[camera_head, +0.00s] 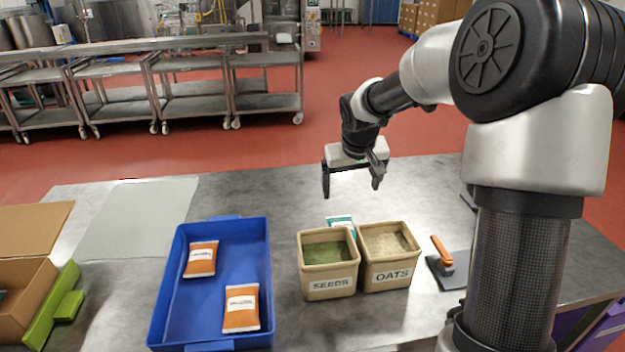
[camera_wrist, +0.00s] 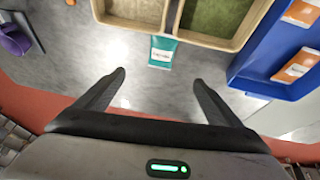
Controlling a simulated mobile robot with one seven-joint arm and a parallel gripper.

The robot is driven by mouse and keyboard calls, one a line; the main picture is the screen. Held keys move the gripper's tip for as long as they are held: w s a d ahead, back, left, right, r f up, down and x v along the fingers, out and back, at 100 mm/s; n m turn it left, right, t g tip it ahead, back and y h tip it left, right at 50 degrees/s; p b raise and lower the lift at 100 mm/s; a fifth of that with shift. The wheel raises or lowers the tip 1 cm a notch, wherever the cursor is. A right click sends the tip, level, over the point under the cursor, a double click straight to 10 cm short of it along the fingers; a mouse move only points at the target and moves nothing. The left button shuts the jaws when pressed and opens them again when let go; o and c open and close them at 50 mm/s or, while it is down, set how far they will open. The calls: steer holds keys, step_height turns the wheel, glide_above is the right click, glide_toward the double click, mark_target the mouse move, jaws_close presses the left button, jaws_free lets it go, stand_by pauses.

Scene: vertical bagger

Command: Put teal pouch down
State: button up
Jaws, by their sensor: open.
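The teal pouch (camera_head: 341,223) lies on the metal table just behind the seeds and oats bins, partly hidden by them in the head view. In the wrist view the teal pouch (camera_wrist: 162,52) lies beside the bins' edge with its white label showing. My gripper (camera_head: 351,187) is above the table, behind the bins. In the wrist view my gripper (camera_wrist: 160,82) is open with its fingers wide apart and nothing between them; the pouch lies beyond the fingertips, roughly centred.
The seeds bin (camera_head: 328,284) and oats bin (camera_head: 390,276) stand side by side in front of the pouch. A blue tray (camera_head: 161,310) with two orange pouches (camera_head: 241,307) is to their left. An orange-handled tool (camera_head: 443,252) lies right.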

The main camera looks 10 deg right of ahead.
steer(key=shift+y, duration=0.4)
steer(key=x, duration=0.6)
steer(key=w+d+x, duration=0.1)
steer(key=x, duration=0.5)
steer(key=w+x, duration=0.1)
steer(key=x, duration=0.5)
steer(key=shift+d+r, duration=0.15)
steer(key=shift+r, duration=0.2)
steer(key=shift+s+x, duration=0.1)
steer(key=shift+x, duration=1.25)
steer(key=shift+s+x, duration=0.15)
steer(key=shift+x, duration=1.2)
steer(key=c, duration=1.3)
steer(key=shift+c, duration=0.2)
step_height(320, 180, up, 10)
step_height(320, 180, up, 7)
steer(key=p, duration=0.3)
glide_above(342, 222)
steer(key=s+a+r+p, duration=0.1)
steer(key=s+a, duration=0.3)
steer(key=s, duration=0.8)
steer(key=s+a+r, duration=0.1)
steer(key=s+a, duration=0.2)
steer(key=s, duration=0.9)
steer(key=shift+s+a+p, duration=0.35)
steer(key=shift+p, duration=0.05)
